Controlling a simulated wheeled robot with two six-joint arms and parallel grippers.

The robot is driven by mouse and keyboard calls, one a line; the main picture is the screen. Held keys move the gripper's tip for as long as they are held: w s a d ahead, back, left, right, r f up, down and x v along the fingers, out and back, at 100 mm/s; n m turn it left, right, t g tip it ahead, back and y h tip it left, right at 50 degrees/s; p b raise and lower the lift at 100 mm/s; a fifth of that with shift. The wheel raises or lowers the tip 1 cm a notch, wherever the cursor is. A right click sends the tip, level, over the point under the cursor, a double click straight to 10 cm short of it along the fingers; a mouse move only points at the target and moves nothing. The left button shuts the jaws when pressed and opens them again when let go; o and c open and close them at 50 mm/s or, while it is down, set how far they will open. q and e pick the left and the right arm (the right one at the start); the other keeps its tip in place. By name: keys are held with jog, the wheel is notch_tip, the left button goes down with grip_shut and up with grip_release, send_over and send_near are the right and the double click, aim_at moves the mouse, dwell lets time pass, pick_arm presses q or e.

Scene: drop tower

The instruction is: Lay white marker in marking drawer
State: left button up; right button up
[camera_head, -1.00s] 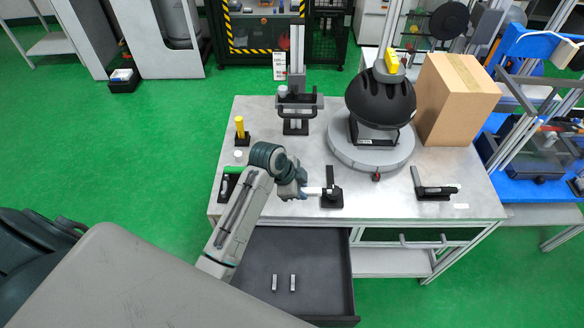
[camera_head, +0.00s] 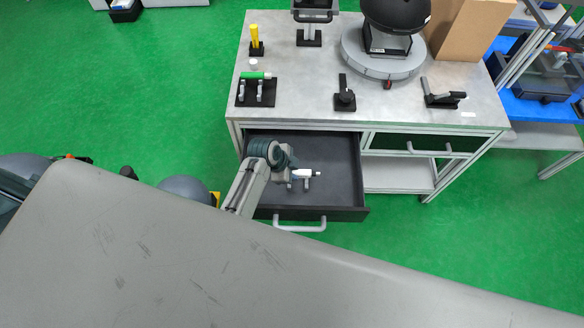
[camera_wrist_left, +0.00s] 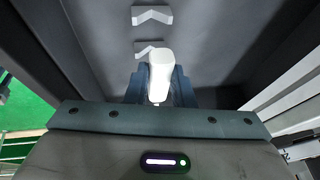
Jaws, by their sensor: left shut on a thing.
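The white marker (camera_head: 302,173) is in my left gripper (camera_head: 290,176), which is shut on it over the open drawer. In the left wrist view the marker (camera_wrist_left: 160,73) sits between the fingers of the left gripper (camera_wrist_left: 161,88), pointing away from the camera. The open drawer (camera_head: 338,180) is dark grey with a light bar handle. Light holder blocks (camera_wrist_left: 152,15) stand on the drawer floor ahead of the marker in the wrist view. Whether the marker touches them I cannot tell. My right gripper is not in view.
The metal table (camera_head: 300,95) stands above the drawer. On it are a green marker (camera_head: 256,75) on a black stand, a yellow marker (camera_head: 254,36), a black clamp post (camera_head: 344,95) and a round turntable (camera_head: 383,62). The drawer walls surround the gripper closely.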

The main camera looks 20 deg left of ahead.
pick_arm(q)
jog(key=shift+f+b, duration=0.75)
jog(key=shift+f, duration=0.15)
notch_tip(320, 180, down, 2)
jog(key=shift+b, duration=1.1)
jog(key=shift+f, duration=0.65)
jog(key=shift+f, duration=0.15)
jog(key=o, duration=0.9)
